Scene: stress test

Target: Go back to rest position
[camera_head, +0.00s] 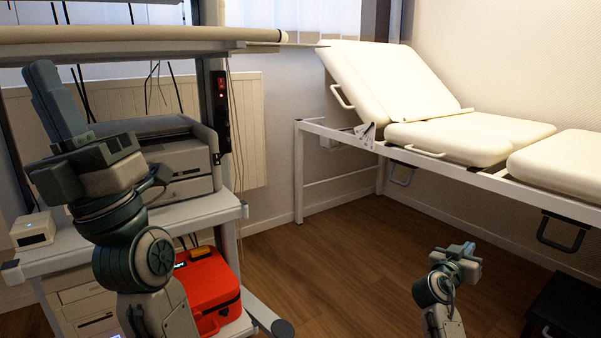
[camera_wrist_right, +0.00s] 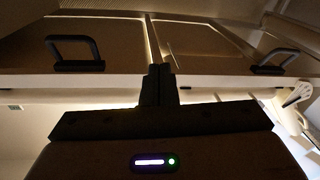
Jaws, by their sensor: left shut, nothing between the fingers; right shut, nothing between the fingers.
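My left gripper (camera_head: 42,68) is raised at the left of the head view, its fingers pointing up and together, with nothing held. It appears in front of the shelf unit with the printer; contact cannot be told. My right gripper (camera_head: 470,248) is low at the right of the head view, over the floor in front of the examination bed (camera_head: 340,132). In the right wrist view its fingers (camera_wrist_right: 160,72) are closed together and empty. Beyond them is what looks like the underside of the bed, apparently clear of the fingers.
A grey printer (camera_head: 180,160) stands on the cart shelf (camera_head: 195,212), with a red case (camera_head: 212,285) below. A small white box (camera_head: 33,231) sits at the left. A black box (camera_head: 565,305) stands at lower right. The wooden floor (camera_head: 330,260) between is clear.

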